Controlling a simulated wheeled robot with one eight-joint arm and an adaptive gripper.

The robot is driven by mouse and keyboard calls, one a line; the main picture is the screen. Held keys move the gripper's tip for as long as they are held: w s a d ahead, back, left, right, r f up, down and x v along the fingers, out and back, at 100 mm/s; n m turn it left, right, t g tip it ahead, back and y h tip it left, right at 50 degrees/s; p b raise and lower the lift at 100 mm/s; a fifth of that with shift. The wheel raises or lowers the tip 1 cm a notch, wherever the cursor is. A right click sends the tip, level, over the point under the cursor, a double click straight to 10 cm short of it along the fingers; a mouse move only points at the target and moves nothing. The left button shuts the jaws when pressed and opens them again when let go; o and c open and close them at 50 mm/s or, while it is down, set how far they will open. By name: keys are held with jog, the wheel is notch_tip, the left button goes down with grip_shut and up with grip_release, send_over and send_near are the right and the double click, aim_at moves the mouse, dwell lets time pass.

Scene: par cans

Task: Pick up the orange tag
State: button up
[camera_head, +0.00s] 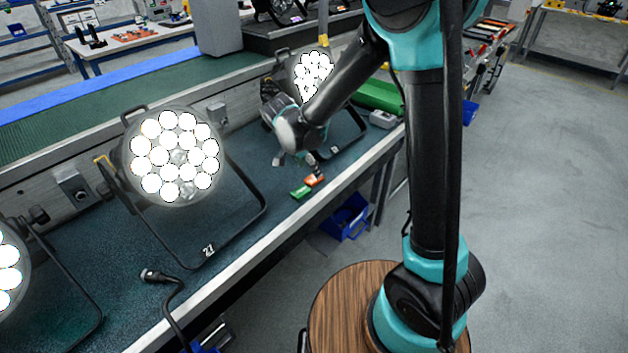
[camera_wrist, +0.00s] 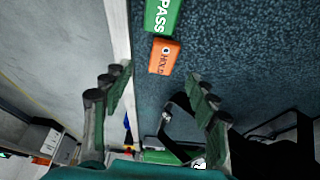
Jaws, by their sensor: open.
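The orange tag (camera_head: 314,180) lies on the dark blue bench mat, near the bench's front edge. In the wrist view the orange tag (camera_wrist: 164,56) reads "HOLD" and lies beyond my fingertips, slightly right of the gap's left finger. A green tag (camera_head: 301,191) lies beside it; in the wrist view the green tag (camera_wrist: 162,15) reads "PASS". My gripper (camera_head: 296,164) is just above and behind the orange tag in the head view. In the wrist view my gripper (camera_wrist: 160,80) is open and empty, its fingers wide apart.
A lit par can (camera_head: 175,157) marked 27 stands on the bench mat (camera_head: 120,235) at left. Another lit par can (camera_head: 312,75) stands behind my arm. A cable with a connector (camera_head: 155,276) lies near the front edge. A blue bin (camera_head: 346,222) is below the bench.

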aim_at(313, 178)
jog(key=shift+a+x, duration=0.2)
jog(key=shift+x, duration=2.55)
jog(key=shift+w, duration=0.1)
jog(key=c, duration=1)
jog(key=shift+c, duration=0.2)
